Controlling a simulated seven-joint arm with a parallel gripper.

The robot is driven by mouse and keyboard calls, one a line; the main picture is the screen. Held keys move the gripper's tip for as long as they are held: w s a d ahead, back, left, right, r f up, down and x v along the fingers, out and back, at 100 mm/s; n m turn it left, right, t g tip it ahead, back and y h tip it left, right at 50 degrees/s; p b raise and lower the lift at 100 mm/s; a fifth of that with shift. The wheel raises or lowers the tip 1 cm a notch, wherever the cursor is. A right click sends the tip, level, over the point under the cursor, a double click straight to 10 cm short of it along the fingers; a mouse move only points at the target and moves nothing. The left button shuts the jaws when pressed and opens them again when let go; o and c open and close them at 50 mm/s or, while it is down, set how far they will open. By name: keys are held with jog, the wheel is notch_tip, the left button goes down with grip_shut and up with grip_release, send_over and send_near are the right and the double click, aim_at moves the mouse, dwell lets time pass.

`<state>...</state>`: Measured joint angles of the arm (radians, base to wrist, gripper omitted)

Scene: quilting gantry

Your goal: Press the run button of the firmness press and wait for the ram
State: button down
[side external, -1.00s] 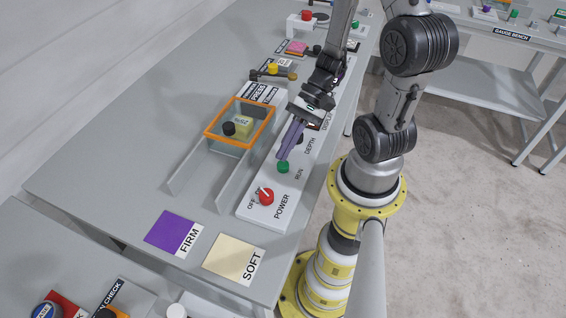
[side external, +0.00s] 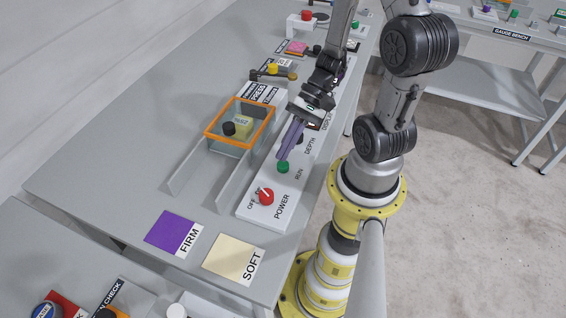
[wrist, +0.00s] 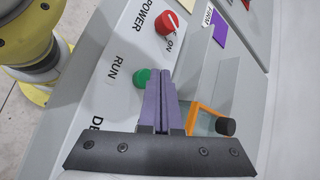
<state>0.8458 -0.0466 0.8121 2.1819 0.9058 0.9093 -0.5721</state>
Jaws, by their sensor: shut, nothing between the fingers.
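The firmness press has an orange-framed clear guard (side external: 208,134) around a pale yellow block (side external: 243,124) with a printed label and a black round knob-like part (side external: 229,129) beside it. The green run button (side external: 283,167) is on the white panel (side external: 255,217), by the RUN label; it also shows in the wrist view (wrist: 141,77). My gripper (side external: 283,157) is shut and empty, its purple fingers pointing down at the button. In the wrist view the fingertips (wrist: 160,73) are just beside the button and partly cover it. I cannot tell whether they touch it.
A red power knob (side external: 266,197) is on the same panel near the run button, with a DEPTH label on the other side. A purple FIRM pad (side external: 167,231) and a cream SOFT pad (side external: 232,257) lie in front. The left of the grey table is clear.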

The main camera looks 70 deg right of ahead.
jog(key=shift+f, duration=0.15)
jog(key=shift+f, duration=0.3)
